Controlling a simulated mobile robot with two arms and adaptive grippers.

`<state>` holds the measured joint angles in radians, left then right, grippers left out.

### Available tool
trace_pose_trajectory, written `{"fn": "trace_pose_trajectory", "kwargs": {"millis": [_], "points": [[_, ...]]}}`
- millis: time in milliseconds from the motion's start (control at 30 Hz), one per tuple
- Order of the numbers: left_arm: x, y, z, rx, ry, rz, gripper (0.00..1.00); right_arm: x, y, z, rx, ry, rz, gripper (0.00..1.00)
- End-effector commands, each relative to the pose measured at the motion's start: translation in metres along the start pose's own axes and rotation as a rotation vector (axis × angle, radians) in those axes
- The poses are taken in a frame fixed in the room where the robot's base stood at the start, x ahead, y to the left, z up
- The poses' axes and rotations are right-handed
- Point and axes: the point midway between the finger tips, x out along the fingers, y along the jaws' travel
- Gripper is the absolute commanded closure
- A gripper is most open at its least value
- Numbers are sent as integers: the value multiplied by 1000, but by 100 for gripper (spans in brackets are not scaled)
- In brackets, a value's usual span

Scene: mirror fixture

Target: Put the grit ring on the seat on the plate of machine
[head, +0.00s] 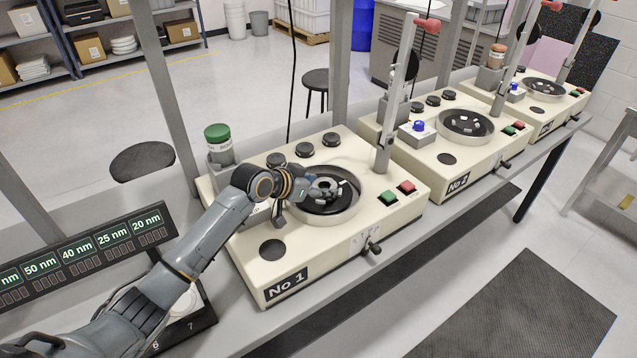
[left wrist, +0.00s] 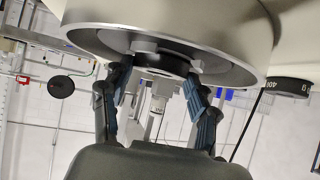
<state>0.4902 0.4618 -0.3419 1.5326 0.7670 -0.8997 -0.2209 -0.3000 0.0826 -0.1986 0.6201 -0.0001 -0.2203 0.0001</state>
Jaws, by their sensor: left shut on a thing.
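My left gripper (head: 318,190) reaches over the round plate (head: 347,204) of the machine No 1 (head: 278,264). It is shut on a dark ring (head: 326,184), taken to be the grit ring, low over the middle of the plate. In the left wrist view the two blue-padded fingers (left wrist: 160,95) stand either side of the dark ring (left wrist: 160,64), under the pale rim of the basin (left wrist: 235,78). The seat is hidden by the ring and fingers. I cannot tell whether the ring touches it. My right gripper is not in view.
A green-capped jar (head: 217,144) stands at the machine's back left. A post (head: 393,95) rises at its right, near green and red buttons (head: 397,191). Machine No 2 (head: 445,145) stands farther right. A display with nm values (head: 85,250) is at the left.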

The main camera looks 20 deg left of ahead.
Motion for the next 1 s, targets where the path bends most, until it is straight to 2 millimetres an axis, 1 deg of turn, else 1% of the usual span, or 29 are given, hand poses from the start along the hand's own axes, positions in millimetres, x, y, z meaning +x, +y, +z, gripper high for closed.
{"fn": "trace_pose_trajectory", "kwargs": {"millis": [233, 267, 300, 333, 367, 667, 767, 867, 967, 1000], "points": [[0, 0, -1, 1, 5, -1, 85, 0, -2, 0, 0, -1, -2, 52], [1, 0, 1, 0, 1, 0, 34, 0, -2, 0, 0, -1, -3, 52], [1, 0, 1, 0, 1, -1, 26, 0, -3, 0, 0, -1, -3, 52], [1, 0, 1, 0, 1, -1, 20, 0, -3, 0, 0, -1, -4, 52], [0, 0, 1, 0, 1, -1, 17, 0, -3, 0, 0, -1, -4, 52], [0, 0, 1, 0, 1, -1, 17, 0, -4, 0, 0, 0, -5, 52], [-4, -1, 1, 0, 1, -1, 17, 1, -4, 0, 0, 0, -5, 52], [-14, -1, 2, 1, 1, -2, 17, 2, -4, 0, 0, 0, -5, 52], [-32, -1, 2, 3, 0, -3, 17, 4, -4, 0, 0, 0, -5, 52], [-40, -2, 2, 4, 1, -4, 17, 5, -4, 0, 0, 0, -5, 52]]}}
